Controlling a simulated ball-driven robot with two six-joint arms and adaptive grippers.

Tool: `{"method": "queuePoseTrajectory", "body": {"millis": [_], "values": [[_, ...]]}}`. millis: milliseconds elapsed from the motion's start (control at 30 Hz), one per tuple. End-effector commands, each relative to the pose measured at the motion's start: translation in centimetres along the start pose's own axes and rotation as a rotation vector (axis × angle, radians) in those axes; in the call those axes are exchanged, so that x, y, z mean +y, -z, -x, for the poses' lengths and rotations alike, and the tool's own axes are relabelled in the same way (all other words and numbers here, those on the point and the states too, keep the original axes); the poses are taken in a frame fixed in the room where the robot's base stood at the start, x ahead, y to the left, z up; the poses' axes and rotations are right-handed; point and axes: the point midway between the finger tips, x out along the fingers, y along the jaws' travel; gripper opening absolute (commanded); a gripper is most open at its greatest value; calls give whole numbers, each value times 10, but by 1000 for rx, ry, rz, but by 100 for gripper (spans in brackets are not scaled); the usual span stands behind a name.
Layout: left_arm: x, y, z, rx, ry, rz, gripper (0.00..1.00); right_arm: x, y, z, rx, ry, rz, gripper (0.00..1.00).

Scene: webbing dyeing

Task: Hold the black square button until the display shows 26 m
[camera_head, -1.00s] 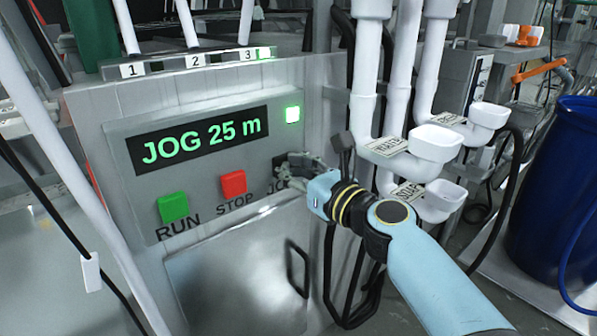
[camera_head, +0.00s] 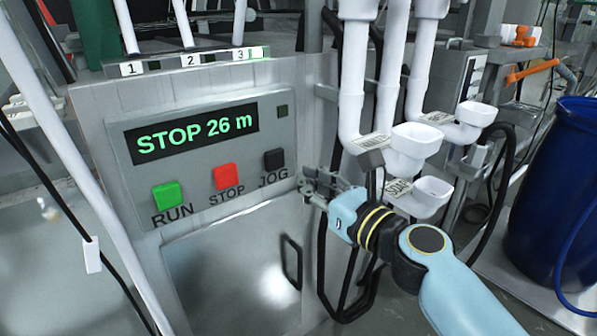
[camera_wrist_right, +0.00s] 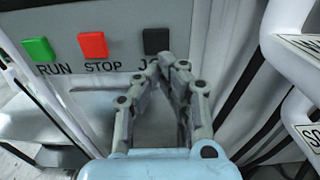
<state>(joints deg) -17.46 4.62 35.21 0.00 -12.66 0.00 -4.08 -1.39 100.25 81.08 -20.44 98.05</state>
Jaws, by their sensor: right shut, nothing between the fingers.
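The black square button (camera_head: 274,159) above the word JOG is uncovered on the grey control panel (camera_head: 215,209). It also shows in the right wrist view (camera_wrist_right: 156,40), just beyond my fingertips. The display (camera_head: 192,134) reads "STOP 26 m" in green. My right gripper (camera_head: 307,180) is shut and empty, to the right of and slightly below the button, apart from it in the head view. In the right wrist view its closed fingers (camera_wrist_right: 172,62) partly cover the JOG label. My left gripper is not in view.
A green RUN button (camera_head: 166,196) and a red STOP button (camera_head: 226,176) sit left of the black one. White pipes with funnels (camera_head: 433,188) and a blue barrel (camera_head: 560,200) stand to the right.

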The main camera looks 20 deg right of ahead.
Motion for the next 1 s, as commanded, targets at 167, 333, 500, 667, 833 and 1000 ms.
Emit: {"method": "queuePoseTrajectory", "body": {"millis": [167,333,500,667,833,1000], "values": [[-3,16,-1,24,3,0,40,0,1,31,2,-1,0,0],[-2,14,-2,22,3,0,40,0,1,48,1,0,0,0],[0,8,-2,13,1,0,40,0,0,52,-1,0,0,0],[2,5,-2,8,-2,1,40,0,0,52,0,0,0,0],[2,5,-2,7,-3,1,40,0,0,52,0,0,0,0],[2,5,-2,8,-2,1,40,1,16,57,31,0,-7,0]]}}
